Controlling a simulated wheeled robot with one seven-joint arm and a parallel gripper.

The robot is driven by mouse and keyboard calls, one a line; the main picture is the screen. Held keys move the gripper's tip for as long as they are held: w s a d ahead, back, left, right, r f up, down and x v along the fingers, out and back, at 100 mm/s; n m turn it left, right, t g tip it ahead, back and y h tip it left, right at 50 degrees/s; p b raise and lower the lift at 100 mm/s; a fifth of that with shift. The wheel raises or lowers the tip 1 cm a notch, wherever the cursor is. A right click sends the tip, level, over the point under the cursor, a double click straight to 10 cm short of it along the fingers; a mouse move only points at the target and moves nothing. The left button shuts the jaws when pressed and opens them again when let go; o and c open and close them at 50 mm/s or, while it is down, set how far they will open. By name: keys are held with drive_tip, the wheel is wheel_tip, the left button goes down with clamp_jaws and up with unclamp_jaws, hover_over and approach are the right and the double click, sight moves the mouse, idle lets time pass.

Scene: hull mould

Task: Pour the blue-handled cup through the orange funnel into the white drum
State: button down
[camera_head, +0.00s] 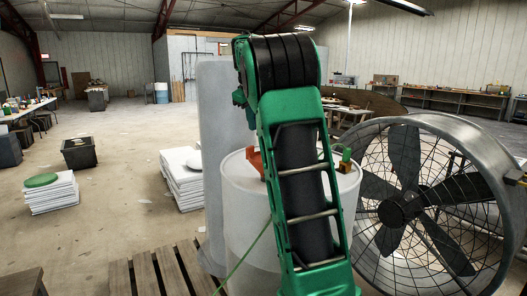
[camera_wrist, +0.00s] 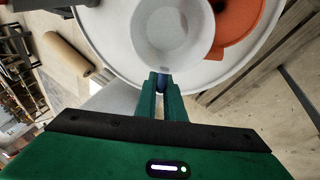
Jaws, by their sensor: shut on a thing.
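The white drum (camera_head: 240,205) stands upright on a wooden pallet, partly hidden behind my arm. The orange funnel (camera_head: 256,162) shows at the left of the drum's top. In the wrist view it is a rounded orange shape (camera_wrist: 236,28) on the white drum top (camera_wrist: 262,52). My gripper (camera_wrist: 162,82) is shut on the blue handle (camera_wrist: 163,79) of a pale, round cup (camera_wrist: 172,45). The cup appears over the drum top, left of the funnel and overlapping its edge in the picture. Its contents and exact tilt cannot be told. The head view hides the cup.
A large drum fan (camera_head: 480,150) stands close on the right. A tall pale panel (camera_head: 213,110) rises behind the drum. The wooden pallet (camera_head: 165,272) and a stack of white slabs (camera_head: 183,185) are at the left.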

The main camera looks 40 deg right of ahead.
drive_tip(key=shift+r, duration=0.1)
drive_tip(key=shift+d+r+g+y, duration=0.15)
drive_tip(key=shift+r+g+y, duration=0.15)
drive_tip(key=shift+y, duration=0.1)
drive_tip(key=shift+w+r+g+y, duration=0.1)
drive_tip(key=shift+r+g+y, duration=0.7)
drive_tip(key=shift+y, duration=0.4)
drive_tip(key=shift+w+r, duration=0.15)
drive_tip(key=shift+r, duration=0.05)
drive_tip(key=shift+r+g+y, duration=0.15)
drive_tip(key=shift+g+y, duration=0.25)
drive_tip(key=shift+y, duration=0.1)
